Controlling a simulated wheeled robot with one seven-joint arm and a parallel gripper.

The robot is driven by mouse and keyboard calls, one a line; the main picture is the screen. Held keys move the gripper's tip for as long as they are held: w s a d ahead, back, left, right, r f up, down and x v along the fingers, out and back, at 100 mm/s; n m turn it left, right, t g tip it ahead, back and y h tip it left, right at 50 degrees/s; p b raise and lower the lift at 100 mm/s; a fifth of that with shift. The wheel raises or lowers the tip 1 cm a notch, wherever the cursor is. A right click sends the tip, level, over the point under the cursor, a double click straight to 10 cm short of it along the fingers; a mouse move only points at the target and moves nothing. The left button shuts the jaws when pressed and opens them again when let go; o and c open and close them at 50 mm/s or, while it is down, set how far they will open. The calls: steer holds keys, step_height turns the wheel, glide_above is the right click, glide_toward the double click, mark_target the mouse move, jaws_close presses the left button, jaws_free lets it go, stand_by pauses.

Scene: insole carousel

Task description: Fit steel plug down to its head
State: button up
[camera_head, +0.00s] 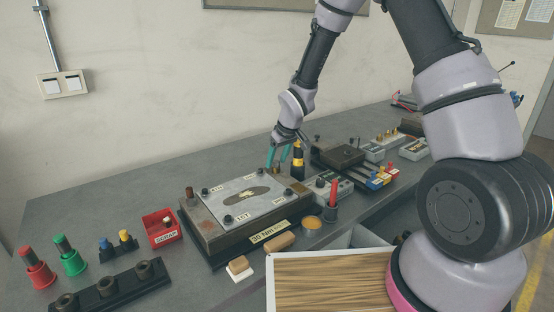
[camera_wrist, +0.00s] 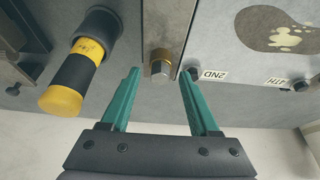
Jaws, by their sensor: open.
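My gripper (camera_wrist: 160,76) is open, with a teal finger on either side of the plug's line and a gap to each side. In the head view my gripper (camera_head: 283,152) is over the back right end of the heavy fixture block (camera_head: 213,235); the plug is not clear there.
A black-and-yellow handled tool (camera_wrist: 81,62) stands upright close to the left finger; it also shows in the head view (camera_head: 298,160). The steel plate (camera_head: 240,210) carries several dark screws. A red scrap bin (camera_head: 162,229) and coloured pieces stand left. A dark block (camera_head: 337,154) stands right.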

steer(key=v, duration=1)
steer(key=shift+s+r, duration=0.15)
steer(key=shift+r, duration=0.15)
steer(key=shift+d, duration=0.15)
